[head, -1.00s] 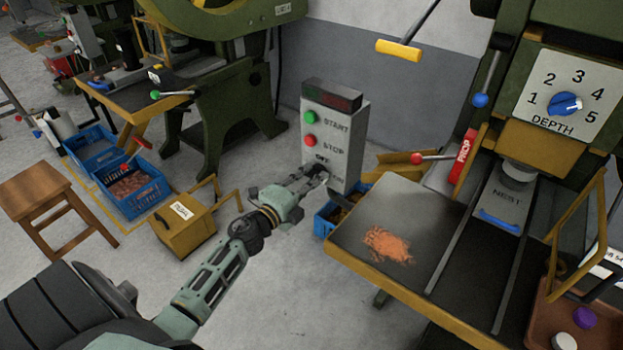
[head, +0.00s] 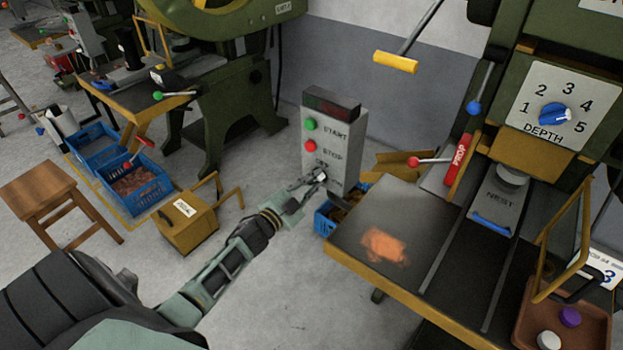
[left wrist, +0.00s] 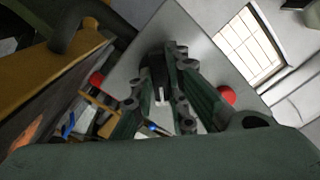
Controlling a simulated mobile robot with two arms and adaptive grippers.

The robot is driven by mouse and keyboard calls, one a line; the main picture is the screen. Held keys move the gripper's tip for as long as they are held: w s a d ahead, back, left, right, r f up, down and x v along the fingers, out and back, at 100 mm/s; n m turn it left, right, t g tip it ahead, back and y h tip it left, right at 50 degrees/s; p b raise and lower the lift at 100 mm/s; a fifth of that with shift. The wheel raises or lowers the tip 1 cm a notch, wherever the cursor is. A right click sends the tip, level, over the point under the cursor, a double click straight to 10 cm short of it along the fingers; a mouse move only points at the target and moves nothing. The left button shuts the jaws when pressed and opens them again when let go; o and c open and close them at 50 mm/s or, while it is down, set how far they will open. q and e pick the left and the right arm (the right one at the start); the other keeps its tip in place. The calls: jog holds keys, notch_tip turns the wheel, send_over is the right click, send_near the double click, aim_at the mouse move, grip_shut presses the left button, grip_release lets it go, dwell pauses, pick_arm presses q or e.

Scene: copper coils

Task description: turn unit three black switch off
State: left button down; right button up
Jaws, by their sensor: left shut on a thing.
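The grey control box (head: 342,150) stands upright behind the press table, with a green START button (head: 311,124) and a red STOP button (head: 309,146) on its front. My left gripper (head: 318,177) is at the box's lower front, below STOP, and hides most of the switch there in the head view. In the left wrist view, the black switch (left wrist: 156,72) shows between the fingers of my left gripper (left wrist: 165,75), against the grey panel. The fingers are shut on it. Its exact position is hard to read. My right gripper is not in view.
A blue bin (head: 325,221) sits on the floor beside the box. A yellow box (head: 187,222) and a wooden stool (head: 45,200) stand left.

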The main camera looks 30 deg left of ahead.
pick_arm(q)
jog(key=n+p, duration=0.1)
jog(key=n, duration=0.3)
jog(key=shift+n, duration=0.3)
jog(key=shift+f+n+p, duration=0.1)
jog(key=shift+n+p, duration=0.55)
jog(key=shift+n, duration=1.15)
jog(key=c, duration=1.7)
grip_release()
jog(key=s, duration=0.8)
jog(key=s+a, duration=0.1)
jog(key=s, duration=0.3)
